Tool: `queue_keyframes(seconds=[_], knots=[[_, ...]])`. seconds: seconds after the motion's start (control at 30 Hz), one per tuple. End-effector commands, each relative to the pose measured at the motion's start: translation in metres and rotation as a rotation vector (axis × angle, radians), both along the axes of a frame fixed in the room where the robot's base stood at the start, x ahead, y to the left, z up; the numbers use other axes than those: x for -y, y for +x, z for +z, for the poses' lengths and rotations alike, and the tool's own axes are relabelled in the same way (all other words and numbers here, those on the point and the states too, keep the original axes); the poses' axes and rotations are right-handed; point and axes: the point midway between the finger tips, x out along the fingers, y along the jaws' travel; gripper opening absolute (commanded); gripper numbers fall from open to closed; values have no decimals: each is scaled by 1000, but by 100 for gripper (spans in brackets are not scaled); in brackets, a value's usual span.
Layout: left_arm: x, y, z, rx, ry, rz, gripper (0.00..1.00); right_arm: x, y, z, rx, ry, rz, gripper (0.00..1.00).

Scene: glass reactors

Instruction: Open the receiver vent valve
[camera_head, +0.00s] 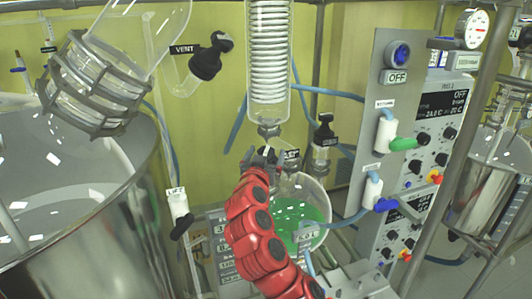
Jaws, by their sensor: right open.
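A round glass flask with green liquid (298,212) hangs low in the middle, partly hidden by my right arm. A black-knobbed valve (325,132) on a clear glass fitting stands just right of and above the flask; its label is too small to read. Another black-knobbed valve (207,62) beside a label reading VENT sits higher, left of the coiled condenser. My right gripper (262,156) is at the end of the red arm, open, in front of the flask neck below the condenser. It appears apart from both black knobs. My left gripper is not in view.
The glass coil condenser (268,60) hangs above the gripper. A grey control panel (385,85) with green and blue handles stands to the right. A large steel vessel (95,235) fills the left. Blue hoses and a white LIFT valve (178,203) are nearby.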

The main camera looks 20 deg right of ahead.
Motion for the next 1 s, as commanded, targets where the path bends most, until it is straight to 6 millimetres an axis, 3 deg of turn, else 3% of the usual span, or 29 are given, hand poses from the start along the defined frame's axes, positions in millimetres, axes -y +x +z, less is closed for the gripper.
queue_keyframes(seconds=[0.17,0.63,1.0], knots=[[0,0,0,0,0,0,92,0,0,0,0,0,0,90],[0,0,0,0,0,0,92,0,0,0,0,0,0,6],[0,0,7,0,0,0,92,1,0,2,-15,-34,56,6]])
